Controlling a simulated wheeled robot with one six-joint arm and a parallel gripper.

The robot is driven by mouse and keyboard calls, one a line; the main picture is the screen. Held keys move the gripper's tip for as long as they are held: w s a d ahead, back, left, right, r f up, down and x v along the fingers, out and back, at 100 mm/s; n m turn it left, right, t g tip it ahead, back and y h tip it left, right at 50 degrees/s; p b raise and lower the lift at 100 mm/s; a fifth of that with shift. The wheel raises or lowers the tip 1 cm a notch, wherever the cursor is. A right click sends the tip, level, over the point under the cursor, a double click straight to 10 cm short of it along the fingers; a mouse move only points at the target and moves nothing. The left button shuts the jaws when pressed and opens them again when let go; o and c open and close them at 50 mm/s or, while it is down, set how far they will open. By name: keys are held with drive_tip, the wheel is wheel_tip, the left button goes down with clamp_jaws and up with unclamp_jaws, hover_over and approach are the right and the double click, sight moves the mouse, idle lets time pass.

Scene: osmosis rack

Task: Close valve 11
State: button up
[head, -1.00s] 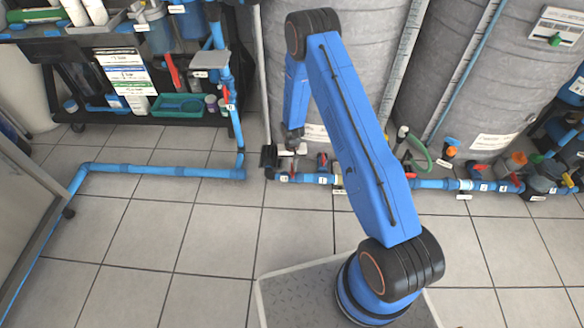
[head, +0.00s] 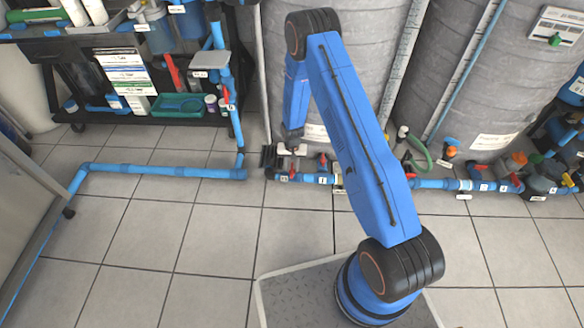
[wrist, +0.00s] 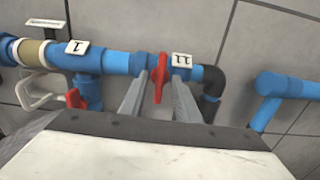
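Valve 11 has a red handle (wrist: 159,78) on the blue pipe (wrist: 120,62), beside the white tag marked 11 (wrist: 182,60). The handle lies across the pipe's run in the wrist view. My gripper (wrist: 158,98) is open, with one grey finger on each side of the handle. A small gap shows on both sides, and I cannot tell whether either finger touches it. In the head view my gripper (head: 270,157) is low by the pipe's left end, and the valve there is too small to make out clearly.
Valve 1, with its white tag (wrist: 76,47) and red handle (wrist: 76,98), is to the left in the wrist view. A black elbow (wrist: 211,90) and another blue pipe (wrist: 283,86) are to the right. Large grey tanks (head: 358,60) stand behind the pipe. Floor tiles in front are clear.

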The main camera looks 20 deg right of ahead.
wheel_tip(320, 180, up, 17)
drive_tip(key=shift+r, duration=0.2)
idle(0.7)
idle(0.5)
wheel_tip(320, 180, up, 18)
drive_tip(key=n+t, duration=0.1)
hover_over(292, 169)
drive_tip(key=s+d, duration=0.2)
drive_tip(key=s, duration=0.2)
drive_tip(key=s+d+r+t, duration=0.1)
drive_tip(key=s+r, duration=0.4)
drive_tip(key=r, duration=0.3)
drive_tip(key=s+d+r, duration=0.1)
drive_tip(key=s+r, duration=0.4)
drive_tip(key=r, duration=0.2)
drive_tip(key=s+d+r+n+t, duration=0.1)
drive_tip(key=s+r, duration=0.3)
drive_tip(key=s, duration=0.5)
drive_tip(key=s+d+r+n+t, duration=0.1)
drive_tip(key=s+r, duration=0.3)
drive_tip(key=s, duration=0.6)
drive_tip(key=s+d+r, duration=0.1)
drive_tip(key=s+r, duration=0.3)
drive_tip(key=s, duration=0.6)
drive_tip(key=shift+n+t, duration=0.4)
